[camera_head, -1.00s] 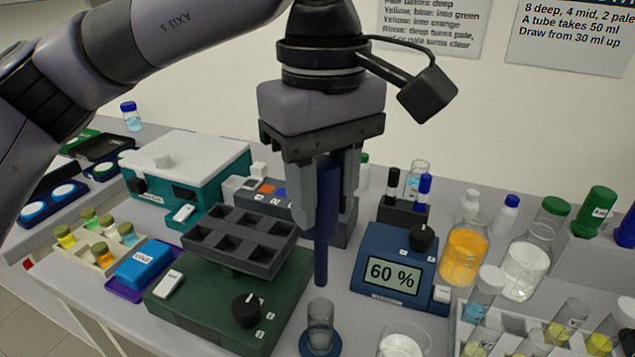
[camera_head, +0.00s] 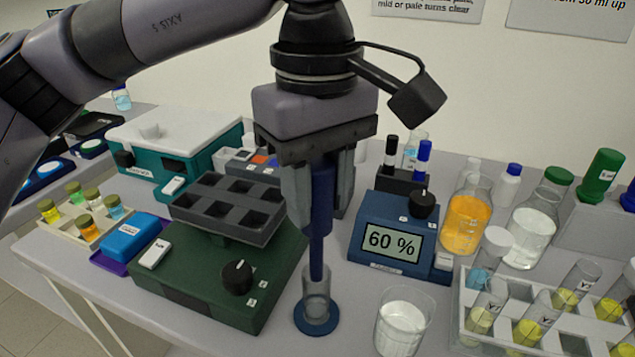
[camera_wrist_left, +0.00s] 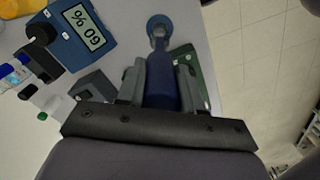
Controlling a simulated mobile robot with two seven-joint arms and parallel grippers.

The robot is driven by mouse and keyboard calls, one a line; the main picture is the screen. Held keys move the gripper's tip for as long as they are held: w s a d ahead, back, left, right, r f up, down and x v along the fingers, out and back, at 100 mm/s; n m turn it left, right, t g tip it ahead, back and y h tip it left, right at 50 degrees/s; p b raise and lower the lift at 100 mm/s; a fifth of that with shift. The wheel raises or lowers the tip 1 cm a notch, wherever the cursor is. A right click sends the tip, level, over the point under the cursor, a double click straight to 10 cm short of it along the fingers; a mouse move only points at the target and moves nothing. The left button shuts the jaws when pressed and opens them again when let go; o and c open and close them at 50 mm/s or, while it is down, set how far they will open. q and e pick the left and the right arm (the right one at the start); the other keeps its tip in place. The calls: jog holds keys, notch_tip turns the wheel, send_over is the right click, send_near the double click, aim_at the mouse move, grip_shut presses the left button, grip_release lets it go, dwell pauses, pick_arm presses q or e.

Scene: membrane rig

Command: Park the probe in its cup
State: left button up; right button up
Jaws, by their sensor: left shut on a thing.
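The probe (camera_head: 322,195) is a dark blue rod with a thinner lower shaft. My left gripper (camera_head: 322,215) is shut on its upper part and holds it upright. The cup (camera_head: 316,312) is a clear glass cylinder on a round blue base, at the front of the table in the head view. The probe's lower tip appears at the cup's mouth; whether it is inside or just in front or behind is hard to tell. The probe (camera_wrist_left: 161,82) and the cup's blue base (camera_wrist_left: 159,22) line up in the left wrist view. My right gripper is not in view.
A blue display box (camera_head: 398,240) reading 60 % stands right of the cup. A green base (camera_head: 215,285) with a grey well block (camera_head: 228,207) is close on the left. A beaker (camera_head: 402,325) and a tube rack (camera_head: 540,320) stand at front right.

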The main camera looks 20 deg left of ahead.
pick_arm(q)
notch_tip(320, 180, down, 2)
jog(key=shift+f+b, duration=0.1)
jog(key=shift+b, duration=0.65)
jog(key=shift+f+b, duration=1.8)
jog(key=shift+f, duration=0.55)
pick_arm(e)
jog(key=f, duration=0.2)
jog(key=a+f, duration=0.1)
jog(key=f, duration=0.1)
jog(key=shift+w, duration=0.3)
pick_arm(q)
jog(key=shift+f+b, duration=0.3)
jog(key=shift+b, duration=0.1)
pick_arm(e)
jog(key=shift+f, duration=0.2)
pick_arm(q)
jog(key=o, duration=1)
jog(key=shift+c, duration=0.2)
jog(key=shift+r, duration=0.1)
notch_tip(320, 180, up, 7)
jog(key=shift+f+p, duration=0.1)
jog(key=shift+p, duration=0.25)
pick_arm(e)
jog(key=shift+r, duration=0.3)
